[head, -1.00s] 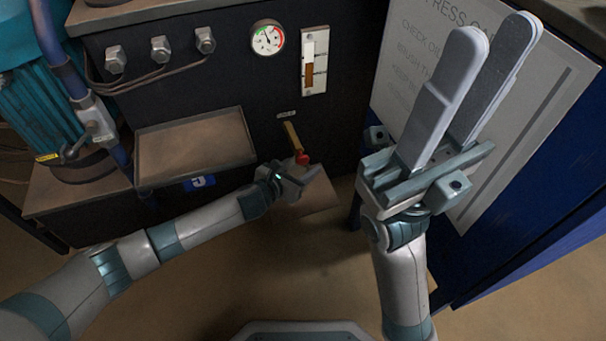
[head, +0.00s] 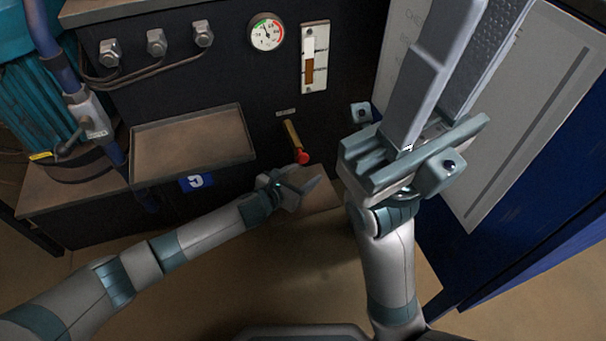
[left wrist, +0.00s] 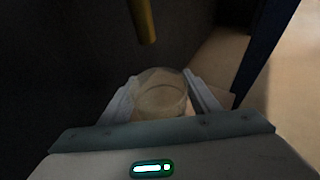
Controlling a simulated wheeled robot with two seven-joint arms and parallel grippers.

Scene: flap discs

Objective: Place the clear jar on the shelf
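The clear jar (left wrist: 160,92) shows in the left wrist view, between the two fingers of my left gripper (left wrist: 161,80). The fingers meet its sides, and its round rim faces the camera. In the head view my left gripper (head: 303,190) is below the red-tipped brass valve; the jar is hard to make out there. My right gripper (head: 445,60) is raised close to the camera, its two fingers apart with nothing between them. A rusty shallow tray-like shelf (head: 195,150) with a raised rim is on the dark machine front, left of the valve, with nothing on it.
The brass valve (head: 292,135) sticks out above my left gripper and shows in the left wrist view (left wrist: 143,20). A gauge (head: 267,33) and sight glass (head: 314,58) are above. A teal motor (head: 45,120) stands left; a blue cabinet (head: 560,235) with a sign stands right.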

